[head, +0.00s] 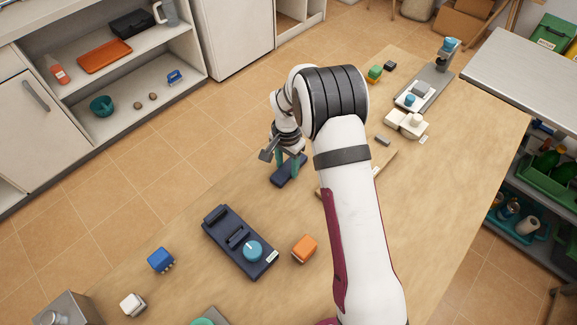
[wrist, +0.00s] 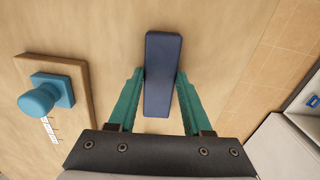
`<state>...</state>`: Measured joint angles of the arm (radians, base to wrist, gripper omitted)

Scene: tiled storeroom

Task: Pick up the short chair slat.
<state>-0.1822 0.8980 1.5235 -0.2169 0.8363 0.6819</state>
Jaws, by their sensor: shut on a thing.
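The short chair slat (head: 287,174) is a dark blue, flat bar with rounded corners, near the table's left edge in the head view. In the wrist view the slat (wrist: 163,60) runs lengthwise between my green fingers, its far end sticking out beyond them. My gripper (head: 288,163) reaches down to it from above. In the wrist view my gripper (wrist: 162,75) is shut on the slat, one finger against each long side. I cannot tell whether the slat rests on the table or is just above it.
A navy slotted board (head: 240,262) with a blue knob, an orange block (head: 305,249) and a blue block (head: 161,260) lie nearer. A wooden board (wrist: 85,85) with a blue knob (wrist: 38,101) stands left in the wrist view. Bare table (head: 245,193) surrounds the slat.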

